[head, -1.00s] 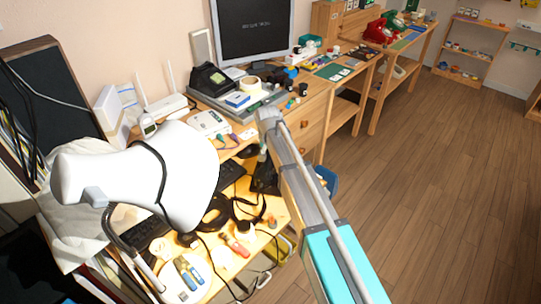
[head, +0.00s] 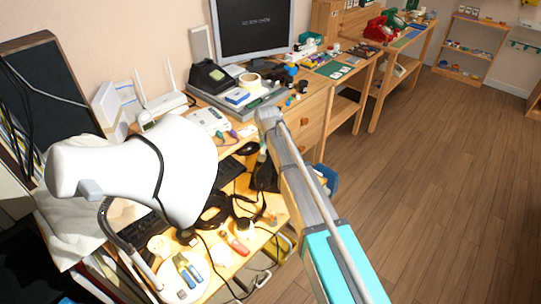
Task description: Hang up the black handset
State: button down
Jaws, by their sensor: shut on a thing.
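No black handset can be made out for certain in the head view. A black device with a slanted front (head: 209,77) stands on the desk left of the monitor's foot. It may be the black phone, but it is too small to be sure, and no handset shows clearly on it. A red phone (head: 375,29) and a green phone (head: 394,19) stand on the far table. My gripper cannot be picked out.
A monitor (head: 252,28), a white router (head: 163,106) and a yellow tape roll (head: 250,80) crowd the desk. The wooden floor (head: 420,190) on the right is clear.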

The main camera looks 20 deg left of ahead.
jog(key=shift+c, duration=1)
grip_release()
jog(key=shift+w+r, duration=0.1)
